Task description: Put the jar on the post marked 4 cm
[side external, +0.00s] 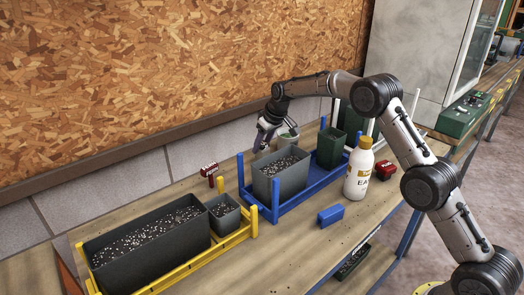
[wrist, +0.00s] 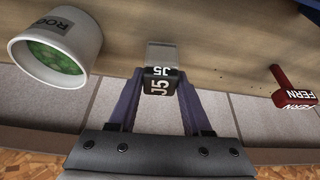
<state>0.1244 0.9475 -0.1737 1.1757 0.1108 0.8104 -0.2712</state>
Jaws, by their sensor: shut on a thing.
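My gripper (side external: 264,138) hangs near the wall behind the blue rack. In the wrist view its fingers (wrist: 160,80) are shut on a dark block marked J5 (wrist: 159,86), with a pale grey part beyond it. A white tub (wrist: 58,48) with green contents and letters starting ROO stands left of the fingers in the wrist view. It also shows in the side view (side external: 288,139), just right of my gripper and apart from it. I cannot tell whether this tub is the jar. No post marked 4 cm can be made out.
A red FERN marker (wrist: 291,93) stands near the wall. The blue rack (side external: 298,202) holds a soil-filled grey planter (side external: 281,183) and a green pot (side external: 330,150). A white bottle (side external: 358,172), blue block (side external: 330,215) and yellow rack (side external: 180,270) stand nearby. The front bench is mostly clear.

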